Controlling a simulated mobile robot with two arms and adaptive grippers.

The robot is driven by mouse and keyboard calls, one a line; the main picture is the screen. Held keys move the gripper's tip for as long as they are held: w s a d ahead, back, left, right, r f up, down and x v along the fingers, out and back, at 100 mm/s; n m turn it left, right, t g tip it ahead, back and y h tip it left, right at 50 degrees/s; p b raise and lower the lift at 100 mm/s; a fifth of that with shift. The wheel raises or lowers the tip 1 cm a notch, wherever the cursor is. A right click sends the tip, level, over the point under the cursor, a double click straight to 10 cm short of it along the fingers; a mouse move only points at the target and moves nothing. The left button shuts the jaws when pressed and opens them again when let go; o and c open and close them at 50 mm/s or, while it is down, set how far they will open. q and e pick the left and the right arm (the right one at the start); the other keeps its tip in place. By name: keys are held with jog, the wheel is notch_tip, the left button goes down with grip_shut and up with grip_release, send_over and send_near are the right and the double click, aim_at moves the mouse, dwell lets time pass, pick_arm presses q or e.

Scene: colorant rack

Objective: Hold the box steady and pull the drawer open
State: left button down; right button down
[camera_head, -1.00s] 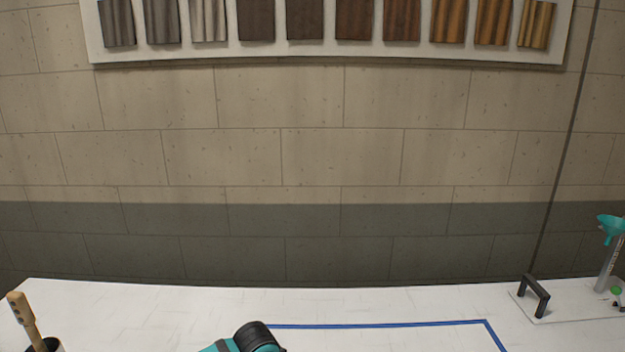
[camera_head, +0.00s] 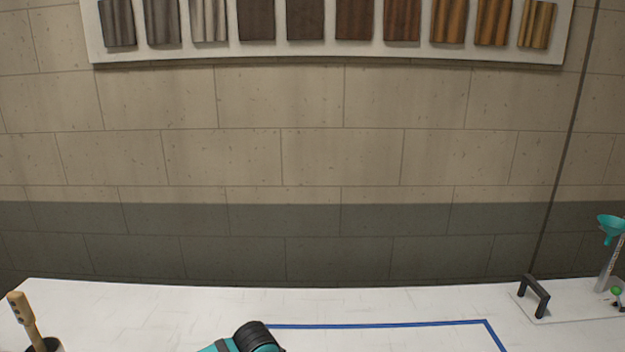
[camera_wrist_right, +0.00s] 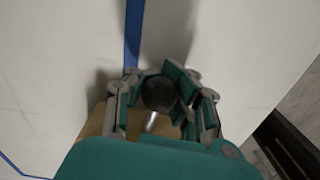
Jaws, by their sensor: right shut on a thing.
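In the right wrist view my right gripper (camera_wrist_right: 163,88) is shut on a dark round knob (camera_wrist_right: 158,95). A short metal stem (camera_wrist_right: 151,121) runs from the knob towards a tan wooden surface (camera_wrist_right: 94,122), which looks like part of the box or its drawer. Most of this tan part is hidden under my gripper, so I cannot tell how far the drawer is open. The box does not show in the head view. My left gripper is not in view.
Blue tape (camera_head: 380,324) marks an outline on the white table (camera_head: 160,305). A cup with a wooden-handled tool (camera_head: 25,315) stands at the left. A board with a black handle (camera_head: 534,295) and a stand with a teal funnel (camera_head: 611,226) are at the right.

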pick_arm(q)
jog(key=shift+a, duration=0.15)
pick_arm(e)
jog(key=shift+d, duration=1.15)
jog(key=shift+s+d, duration=0.1)
jog(key=shift+d, duration=0.05)
jog(key=shift+d+r, duration=0.1)
jog(key=shift+d, duration=0.75)
jog(key=shift+s+d, duration=0.15)
jog(key=shift+d, duration=0.95)
jog(key=shift+s+d+r, duration=0.1)
jog(key=shift+d, duration=0.9)
